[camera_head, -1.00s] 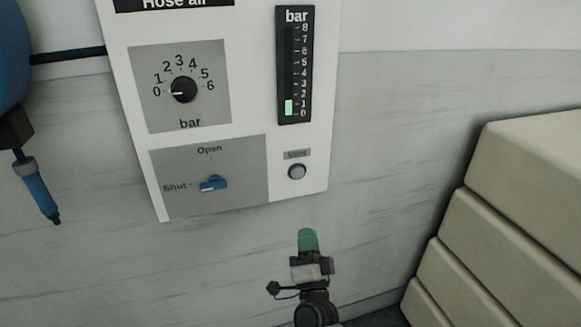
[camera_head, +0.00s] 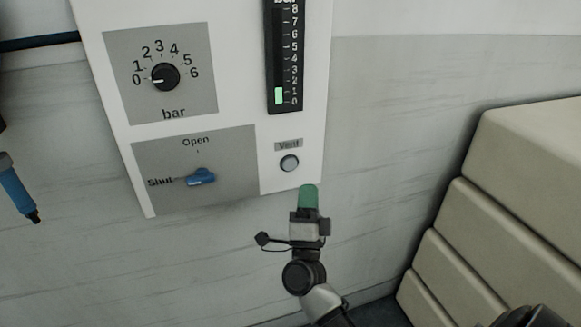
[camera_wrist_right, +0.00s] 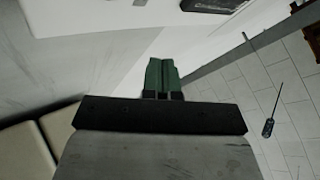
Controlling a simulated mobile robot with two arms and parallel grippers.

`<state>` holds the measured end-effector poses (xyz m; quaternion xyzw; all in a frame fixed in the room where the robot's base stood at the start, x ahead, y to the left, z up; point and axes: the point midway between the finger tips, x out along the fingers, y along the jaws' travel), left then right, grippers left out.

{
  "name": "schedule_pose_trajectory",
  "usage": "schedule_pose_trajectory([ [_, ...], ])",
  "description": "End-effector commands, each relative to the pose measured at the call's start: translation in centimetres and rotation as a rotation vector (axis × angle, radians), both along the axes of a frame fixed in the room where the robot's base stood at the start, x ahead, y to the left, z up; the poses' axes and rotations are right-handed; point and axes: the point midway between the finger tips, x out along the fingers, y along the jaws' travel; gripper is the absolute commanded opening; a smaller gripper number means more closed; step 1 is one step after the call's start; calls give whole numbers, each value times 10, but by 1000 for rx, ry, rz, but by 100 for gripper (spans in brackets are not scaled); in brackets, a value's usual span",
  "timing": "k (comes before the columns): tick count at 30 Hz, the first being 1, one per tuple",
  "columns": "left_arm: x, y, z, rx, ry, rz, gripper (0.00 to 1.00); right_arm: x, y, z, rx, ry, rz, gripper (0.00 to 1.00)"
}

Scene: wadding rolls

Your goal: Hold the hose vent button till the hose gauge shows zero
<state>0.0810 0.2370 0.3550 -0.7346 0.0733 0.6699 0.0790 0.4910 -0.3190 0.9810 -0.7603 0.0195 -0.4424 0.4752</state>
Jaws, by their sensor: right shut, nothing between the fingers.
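The vent button (camera_head: 289,163) is a round grey button under its "Vent" label, at the lower right of the white hose air panel (camera_head: 235,60). The hose gauge (camera_head: 284,60) above it is a black vertical bar scale. Its green bar stands between 0 and about 1.5. My right gripper (camera_head: 308,187), with green fingertips, is shut and empty. In the head view its tips show just below and right of the button, near the panel's lower edge. Whether they touch the panel I cannot tell. The shut green fingers also show in the right wrist view (camera_wrist_right: 161,75). My left gripper is not in view.
The pressure knob (camera_head: 165,77) points at 0. The blue valve handle (camera_head: 201,177) points toward Shut. A blue tool (camera_head: 18,193) hangs at the left. Stacked beige blocks (camera_head: 500,220) stand at the right. A screwdriver-like item (camera_wrist_right: 269,127) shows in the wrist view.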

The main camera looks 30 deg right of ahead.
Motion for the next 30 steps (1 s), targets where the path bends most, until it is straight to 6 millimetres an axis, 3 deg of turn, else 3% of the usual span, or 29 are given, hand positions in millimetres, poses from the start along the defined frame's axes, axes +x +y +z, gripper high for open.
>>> schedule_pose_trajectory([
  [6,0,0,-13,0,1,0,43,32,-8,-2,-1,-1,-1,0],
  [13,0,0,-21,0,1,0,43,56,-14,-1,-1,-1,-1,0],
  [30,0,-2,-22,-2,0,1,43,64,-16,0,-1,1,0,0],
])
